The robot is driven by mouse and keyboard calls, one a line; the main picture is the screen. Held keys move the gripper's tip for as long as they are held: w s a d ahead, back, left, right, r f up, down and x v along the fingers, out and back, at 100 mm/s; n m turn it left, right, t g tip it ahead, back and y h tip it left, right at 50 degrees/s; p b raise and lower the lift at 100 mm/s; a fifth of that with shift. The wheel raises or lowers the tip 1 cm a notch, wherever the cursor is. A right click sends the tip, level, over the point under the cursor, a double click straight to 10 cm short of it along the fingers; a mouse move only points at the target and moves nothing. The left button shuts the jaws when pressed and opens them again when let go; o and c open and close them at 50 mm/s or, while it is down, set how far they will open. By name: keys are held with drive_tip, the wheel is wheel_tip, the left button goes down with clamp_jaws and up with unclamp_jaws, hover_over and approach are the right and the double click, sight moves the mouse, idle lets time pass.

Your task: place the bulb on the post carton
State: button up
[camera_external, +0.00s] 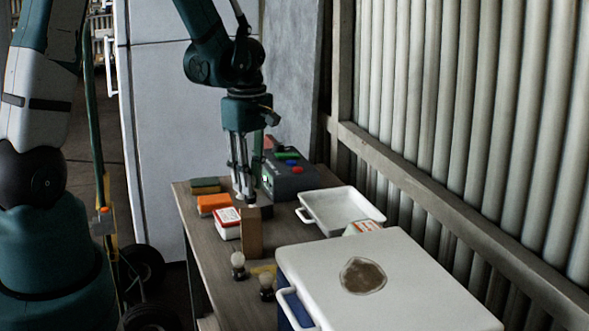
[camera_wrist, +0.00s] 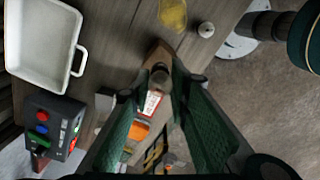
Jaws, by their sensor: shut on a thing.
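My gripper (camera_external: 243,197) points down over the table, close to the top of a tall brown carton (camera_external: 251,236), which I take as the post carton. In the wrist view the fingers of my gripper (camera_wrist: 160,92) close on a small rounded greyish thing (camera_wrist: 159,74), apparently the bulb. The fingers hide much of it in the external view. The carton's brown side (camera_wrist: 160,50) shows just beyond it in the wrist view. I cannot tell whether the bulb touches the carton. Two similar bulb-shaped things, one (camera_external: 238,262) left of the other (camera_external: 266,283), stand on the table.
A red-and-white box (camera_external: 227,224) and an orange block (camera_external: 213,203) stand left of the carton. A dark device with coloured buttons (camera_external: 290,180) is behind. A white tray (camera_external: 345,208) and a large white-lidded cooler (camera_external: 420,285) fill the right. A yellow piece (camera_wrist: 173,14) lies near.

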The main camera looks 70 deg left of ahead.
drive_tip(key=shift+f, duration=1.25)
drive_tip(key=shift+f, duration=0.2)
drive_tip(key=o, duration=0.9)
drive_tip(key=shift+r, duration=0.25)
drive_tip(key=shift+r, duration=5.95)
